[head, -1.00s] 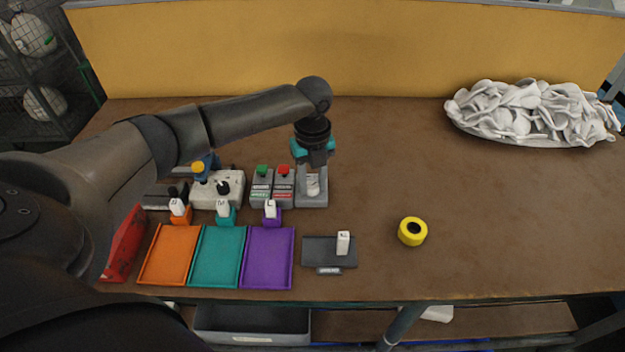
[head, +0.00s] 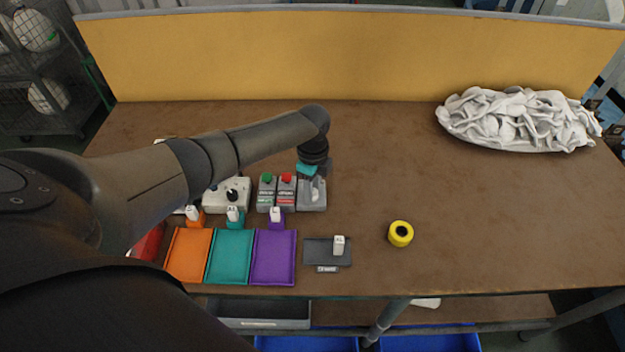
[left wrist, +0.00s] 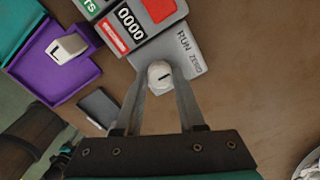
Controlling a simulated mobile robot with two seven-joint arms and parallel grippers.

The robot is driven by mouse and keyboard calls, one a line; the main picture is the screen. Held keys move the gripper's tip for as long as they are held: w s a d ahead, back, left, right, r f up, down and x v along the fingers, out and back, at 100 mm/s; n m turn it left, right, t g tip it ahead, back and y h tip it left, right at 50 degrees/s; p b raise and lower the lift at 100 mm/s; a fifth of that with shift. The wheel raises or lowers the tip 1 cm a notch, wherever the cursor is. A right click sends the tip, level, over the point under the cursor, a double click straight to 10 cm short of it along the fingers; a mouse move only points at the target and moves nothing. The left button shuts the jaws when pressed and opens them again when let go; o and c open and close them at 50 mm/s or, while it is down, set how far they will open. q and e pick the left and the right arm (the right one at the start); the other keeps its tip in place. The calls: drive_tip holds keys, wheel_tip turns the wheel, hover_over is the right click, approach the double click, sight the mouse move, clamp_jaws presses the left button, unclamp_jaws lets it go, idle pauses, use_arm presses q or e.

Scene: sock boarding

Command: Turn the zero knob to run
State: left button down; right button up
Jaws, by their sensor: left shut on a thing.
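The zero knob (left wrist: 160,72) is a small white round knob with a dark mark. It sits on a grey box (left wrist: 182,58) printed RUN and ZERO. My left gripper (left wrist: 160,80) is shut on the knob, one finger on each side of it. I cannot tell which word the mark points to. In the head view the left gripper (head: 315,187) comes down from above onto the grey box (head: 313,206) and largely hides the knob. My right gripper is not in view.
Left of the grey box stand counter boxes with a green button (head: 267,177) and a red button (head: 287,177). Orange, teal and purple trays (head: 274,281) lie in front. A dark plate (head: 320,251) and yellow roll (head: 401,234) lie nearer. A white sock heap (head: 520,120) is at right.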

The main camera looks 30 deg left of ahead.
use_arm(q)
drive_tip(key=n+p, duration=0.2)
drive_tip(key=n, duration=0.2)
drive_tip(key=shift+r+n+p, duration=0.1)
drive_tip(key=shift+n+p, duration=0.2)
drive_tip(key=shift+p, duration=0.05)
drive_tip(key=shift+a+n+p, duration=0.1)
drive_tip(key=shift+n+p, duration=0.8)
drive_tip(key=shift+n, duration=1.3)
drive_tip(key=c, duration=0.5)
unclamp_jaws()
drive_tip(key=shift+w+r+p, duration=0.1)
drive_tip(key=shift+r+p, duration=0.3)
drive_tip(key=shift+r, duration=0.15)
wheel_tip(320, 180, up, 14)
drive_tip(key=p, duration=0.3)
